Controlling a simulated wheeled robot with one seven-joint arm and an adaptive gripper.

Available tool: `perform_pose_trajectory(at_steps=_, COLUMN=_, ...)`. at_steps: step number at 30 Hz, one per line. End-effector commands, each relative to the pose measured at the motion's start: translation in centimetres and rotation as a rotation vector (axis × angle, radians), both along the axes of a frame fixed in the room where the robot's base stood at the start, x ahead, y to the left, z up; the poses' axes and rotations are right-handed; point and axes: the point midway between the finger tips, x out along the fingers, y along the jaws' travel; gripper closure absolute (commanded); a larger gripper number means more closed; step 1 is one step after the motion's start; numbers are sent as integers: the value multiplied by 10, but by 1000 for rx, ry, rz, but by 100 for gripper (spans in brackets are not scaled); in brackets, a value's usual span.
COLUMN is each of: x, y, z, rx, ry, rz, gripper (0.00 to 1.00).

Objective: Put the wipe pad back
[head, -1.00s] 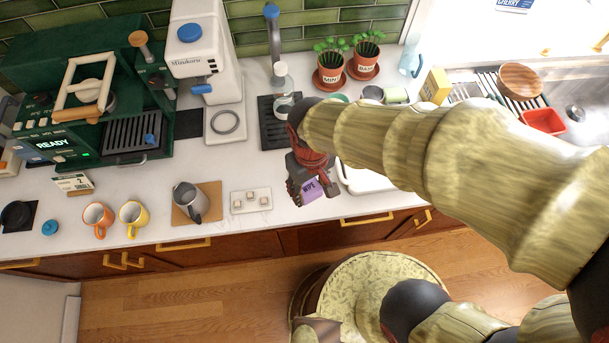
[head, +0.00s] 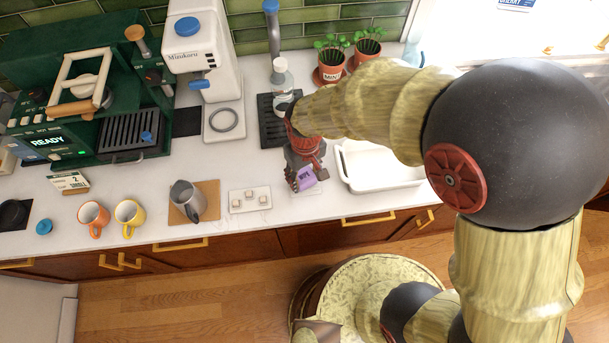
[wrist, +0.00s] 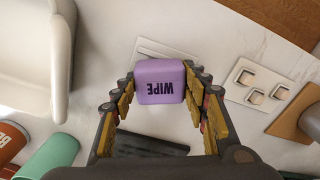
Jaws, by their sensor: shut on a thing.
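The purple wipe pad (head: 305,179), lettered "WIPE", is held between the fingers of my gripper (head: 303,172) near the counter's front edge. In the wrist view the pad (wrist: 160,80) sits between the two fingertips (wrist: 159,84), with a finger against each side. Its lettering reads upside down there. A thin pale flat plate (wrist: 165,48) shows on the counter just beyond the pad, partly hidden by it. I cannot tell how high the pad is above the counter.
A white tray (head: 352,181) stands just right of my gripper. A white holder with small cubes (head: 236,205) and a steel pitcher (head: 187,203) on a brown mat stand to the left. A dark drip mat (head: 268,131) with a bottle lies behind.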

Motion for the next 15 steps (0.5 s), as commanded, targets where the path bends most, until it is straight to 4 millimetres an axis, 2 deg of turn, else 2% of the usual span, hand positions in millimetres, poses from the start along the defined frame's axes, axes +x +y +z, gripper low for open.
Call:
perform_pose_trajectory(at_steps=3, x=0, y=0, z=0, rx=0, ry=0, rz=0, gripper=76)
perform_pose_trajectory(at_steps=4, x=0, y=0, z=0, rx=0, ry=0, rz=0, gripper=54)
perform_pose_trajectory(at_steps=13, x=0, y=0, z=1, rx=0, ry=0, rz=0, gripper=37)
perform_pose_trajectory(at_steps=15, x=0, y=0, z=1, rx=0, ry=0, rz=0, gripper=37)
